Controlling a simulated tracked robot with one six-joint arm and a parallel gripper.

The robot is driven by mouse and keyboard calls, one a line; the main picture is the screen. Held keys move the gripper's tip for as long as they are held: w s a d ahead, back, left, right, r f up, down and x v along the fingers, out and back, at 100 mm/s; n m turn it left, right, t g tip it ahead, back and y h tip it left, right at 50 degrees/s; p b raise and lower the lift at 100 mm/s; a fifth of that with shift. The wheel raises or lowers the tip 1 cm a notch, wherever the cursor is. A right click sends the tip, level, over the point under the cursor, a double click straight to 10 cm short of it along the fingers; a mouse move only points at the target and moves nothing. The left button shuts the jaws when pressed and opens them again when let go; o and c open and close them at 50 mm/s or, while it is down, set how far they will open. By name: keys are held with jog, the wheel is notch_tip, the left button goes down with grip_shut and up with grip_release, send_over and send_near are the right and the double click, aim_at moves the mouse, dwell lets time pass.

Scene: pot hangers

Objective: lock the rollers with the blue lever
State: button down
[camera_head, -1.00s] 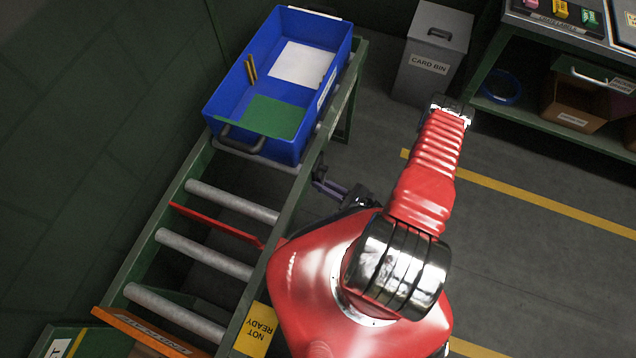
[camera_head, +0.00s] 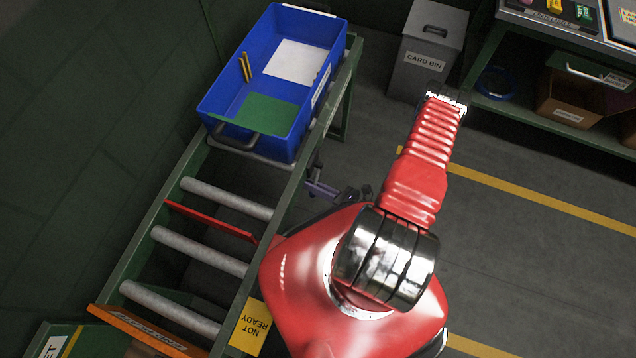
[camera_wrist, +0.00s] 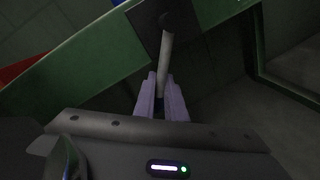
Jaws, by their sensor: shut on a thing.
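The lever (camera_wrist: 166,55) shows in the wrist view as a pale grey rod, not clearly blue, running down from a dark plate (camera_wrist: 150,18) on the green frame. My gripper (camera_wrist: 161,82) has its lilac fingers shut on the lower end of this lever. In the head view my gripper (camera_head: 312,186) is beside the right rail of the roller stand, partly hidden by my red arm. The grey rollers (camera_head: 227,198) lie across the green stand, with a red bar (camera_head: 210,222) between two of them.
A blue crate (camera_head: 222,98) with a white sheet, a green sheet and yellow sticks sits at the stand's far end. A card bin (camera_head: 428,45) and a workbench (camera_head: 545,112) stand right, beyond open floor.

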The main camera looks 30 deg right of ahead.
jog(key=shift+d, duration=0.15)
jog(key=c, duration=1.8)
grip_release()
jog(key=shift+s, duration=0.1)
jog(key=shift+s, duration=0.1)
jog(key=v, duration=1.3)
jog(key=shift+s+d, duration=0.2)
